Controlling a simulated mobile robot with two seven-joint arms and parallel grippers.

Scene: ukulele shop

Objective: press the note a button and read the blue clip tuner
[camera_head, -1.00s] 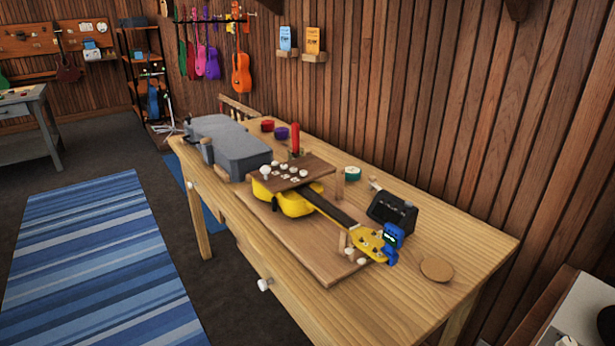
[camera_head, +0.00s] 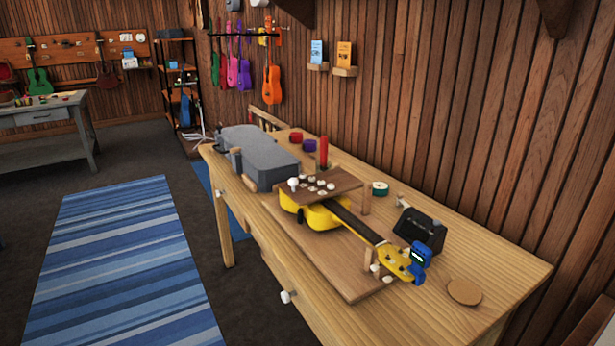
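A yellow ukulele (camera_head: 318,215) lies on a wooden board on the table, its neck pointing to the front right. The blue clip tuner (camera_head: 421,255) is clipped at its headstock; its small screen shows a green glow too small to read. A brown panel (camera_head: 345,180) with several pale round buttons (camera_head: 312,181) sits above the ukulele's body. The button labels are too small to read, so I cannot tell which is note A. Neither of my grippers is in view.
On the wooden table (camera_head: 510,268) are a grey case (camera_head: 258,158), a black box (camera_head: 420,228), a red upright cylinder (camera_head: 323,152), a teal round tin (camera_head: 380,188) and a round coaster (camera_head: 464,291). A striped blue rug (camera_head: 130,265) lies on open floor to the left.

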